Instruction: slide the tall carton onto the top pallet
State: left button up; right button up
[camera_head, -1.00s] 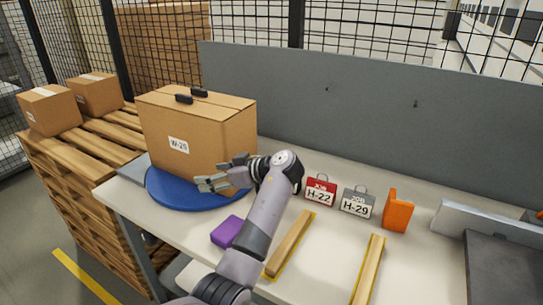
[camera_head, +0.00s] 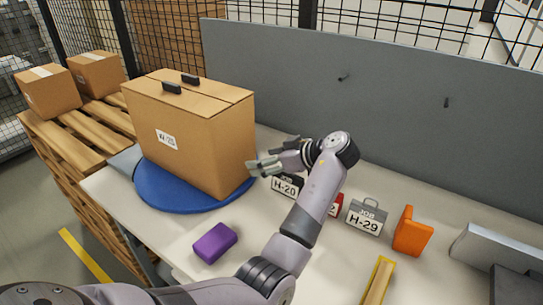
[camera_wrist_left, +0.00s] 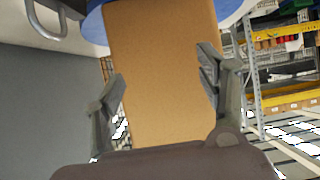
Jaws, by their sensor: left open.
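The tall carton (camera_head: 190,130), brown with two black handles on top and a W-25 label, stands upright on a blue round disc (camera_head: 165,193) on the bench. The top pallet (camera_head: 85,138) is the upper wooden one of the stack at the left. My left gripper (camera_head: 262,165) is open beside the carton's right side, its fingertips close to it; contact is unclear. In the left wrist view the carton (camera_wrist_left: 160,60) fills the space between and beyond the open fingers (camera_wrist_left: 160,82). My right gripper is not in view.
Two small cartons (camera_head: 48,90) sit on the pallet's far part. A grey plate (camera_head: 125,161) lies between disc and pallet. A grey panel stands behind.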

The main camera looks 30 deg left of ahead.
aim_at(240, 168)
pick_arm(q)
jog(key=a+f+b, duration=0.3)
jog(key=a+f, duration=0.2)
jog(key=a, duration=0.1)
jog(key=shift+f, duration=0.35)
jog(key=shift+a+b, duration=0.25)
jog(key=shift+b, duration=0.05)
jog(key=shift+a+f, duration=0.1)
jog(key=shift+a, duration=0.1)
jog(key=shift+w, duration=0.1)
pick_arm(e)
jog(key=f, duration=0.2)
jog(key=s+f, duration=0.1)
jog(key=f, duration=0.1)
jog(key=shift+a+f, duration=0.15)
pick_arm(q)
jog(key=shift+a, duration=0.15)
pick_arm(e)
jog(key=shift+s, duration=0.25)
